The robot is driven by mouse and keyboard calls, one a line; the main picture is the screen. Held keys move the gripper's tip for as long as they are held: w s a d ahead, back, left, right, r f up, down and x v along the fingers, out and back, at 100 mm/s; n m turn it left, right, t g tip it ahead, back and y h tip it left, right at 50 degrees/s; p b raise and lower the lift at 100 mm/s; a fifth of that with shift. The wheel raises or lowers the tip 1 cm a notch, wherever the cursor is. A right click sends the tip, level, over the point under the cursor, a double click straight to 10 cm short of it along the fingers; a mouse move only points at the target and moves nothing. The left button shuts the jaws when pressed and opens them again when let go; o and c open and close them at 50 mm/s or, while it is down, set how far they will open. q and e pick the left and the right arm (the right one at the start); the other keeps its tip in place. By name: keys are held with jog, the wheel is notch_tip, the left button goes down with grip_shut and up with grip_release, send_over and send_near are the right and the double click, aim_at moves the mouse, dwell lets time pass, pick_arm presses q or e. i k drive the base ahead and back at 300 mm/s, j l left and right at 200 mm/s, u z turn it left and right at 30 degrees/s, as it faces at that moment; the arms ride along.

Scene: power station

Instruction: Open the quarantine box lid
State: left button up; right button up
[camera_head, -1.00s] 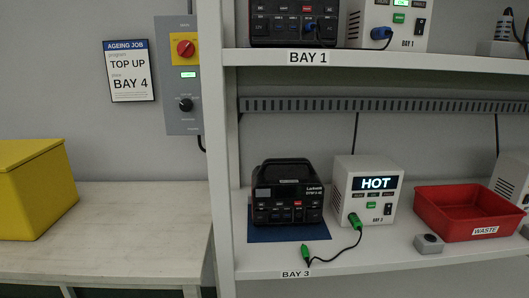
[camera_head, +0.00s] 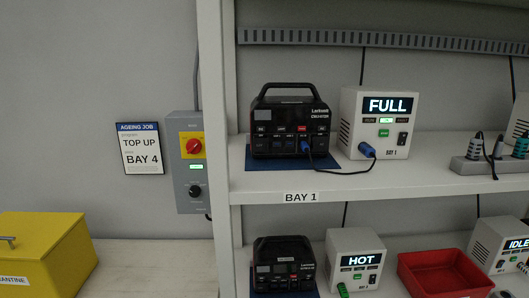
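The yellow quarantine box (camera_head: 68,268) stands on the pale bench at the lower left. Its lid (camera_head: 40,232) is shut and has a grey bar handle (camera_head: 8,240) near the left edge of the picture. A white label (camera_head: 12,279) on its front is cut off by the left edge, with "ANTINE" readable. The left part of the box is out of view. Neither of my grippers shows.
A white shelf post (camera_head: 214,150) stands right of the bench (camera_head: 130,262). On the shelves are a black power station (camera_head: 290,125), a charger reading FULL (camera_head: 376,120), a HOT charger (camera_head: 356,258) and a red tray (camera_head: 440,272). A switch panel (camera_head: 190,165) hangs on the wall.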

aim_at(25, 236)
jog(key=u, duration=0.4)
jog(key=j+u, duration=0.15)
jog(key=u, duration=1.05)
jog(key=i+z, duration=0.1)
jog(key=z, duration=0.3)
jog(key=i+j+z, duration=0.65)
jog(key=j+z, duration=0.2)
jog(key=i+j, duration=0.15)
jog(key=j, duration=0.2)
jog(key=i+j, duration=0.2)
jog(key=i+j+z, duration=0.1)
jog(key=j, duration=0.35)
jog(key=i, duration=0.05)
